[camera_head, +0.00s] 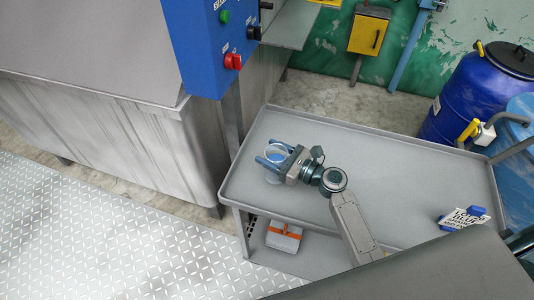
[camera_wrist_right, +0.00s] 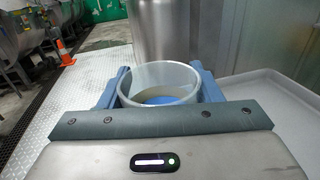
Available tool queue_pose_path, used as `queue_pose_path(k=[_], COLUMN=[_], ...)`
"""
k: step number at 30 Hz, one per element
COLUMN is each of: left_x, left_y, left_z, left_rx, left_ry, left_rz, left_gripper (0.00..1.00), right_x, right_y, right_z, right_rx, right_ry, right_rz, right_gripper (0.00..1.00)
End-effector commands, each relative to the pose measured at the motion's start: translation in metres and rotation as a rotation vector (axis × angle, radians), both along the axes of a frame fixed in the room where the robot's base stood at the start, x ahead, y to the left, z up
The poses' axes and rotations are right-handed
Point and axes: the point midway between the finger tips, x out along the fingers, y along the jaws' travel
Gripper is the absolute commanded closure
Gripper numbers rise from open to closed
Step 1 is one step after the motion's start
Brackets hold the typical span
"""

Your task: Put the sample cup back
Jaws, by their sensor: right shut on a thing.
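The sample cup (camera_head: 276,154) is a small round cup with a pale rim and blue inside. My right gripper (camera_head: 269,160) is shut on it, one blue finger on either side, over the left part of the grey trolley top (camera_head: 400,176). In the right wrist view the cup (camera_wrist_right: 160,84) stands upright between the fingers, its open mouth showing a blue bottom or content. I cannot tell whether its base touches the trolley. My left gripper is not in view.
A blue control box (camera_head: 212,45) and a large steel tank (camera_head: 120,140) stand left of the trolley. A blue-and-white labelled item (camera_head: 463,219) lies on the trolley's right side. Blue drums (camera_head: 484,88) stand behind right. The trolley's middle is clear. A white box (camera_head: 284,238) sits on the lower shelf.

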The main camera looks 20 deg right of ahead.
Motion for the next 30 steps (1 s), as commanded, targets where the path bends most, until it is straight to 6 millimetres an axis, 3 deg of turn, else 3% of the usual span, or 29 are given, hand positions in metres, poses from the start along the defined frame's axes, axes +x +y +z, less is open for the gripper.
queue_pose_path(k=[7, 13, 25, 26, 28, 30], left_x=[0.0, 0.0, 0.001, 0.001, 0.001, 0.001], left_y=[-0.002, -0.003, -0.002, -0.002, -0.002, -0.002], left_z=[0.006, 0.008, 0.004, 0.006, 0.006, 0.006], left_rx=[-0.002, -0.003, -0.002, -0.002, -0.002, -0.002], left_ry=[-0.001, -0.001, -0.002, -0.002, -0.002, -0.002], left_rz=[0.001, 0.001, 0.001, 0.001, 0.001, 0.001], left_gripper=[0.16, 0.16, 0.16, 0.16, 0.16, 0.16], right_x=[0.019, 0.018, 0.017, 0.017, 0.017, 0.017], right_y=[0.01, 0.009, 0.009, 0.009, 0.009, 0.009], right_z=[-0.005, -0.034, -0.042, -0.04, -0.04, -0.04], right_rx=[0.001, 0.001, -0.001, -0.001, -0.001, -0.001], right_ry=[0.002, 0.004, -0.001, -0.001, 0.0, 0.0], right_rz=[0.0, -0.001, -0.001, -0.001, -0.001, -0.001], right_gripper=[0.83, 0.83, 0.83, 0.36, 0.22, 0.2])
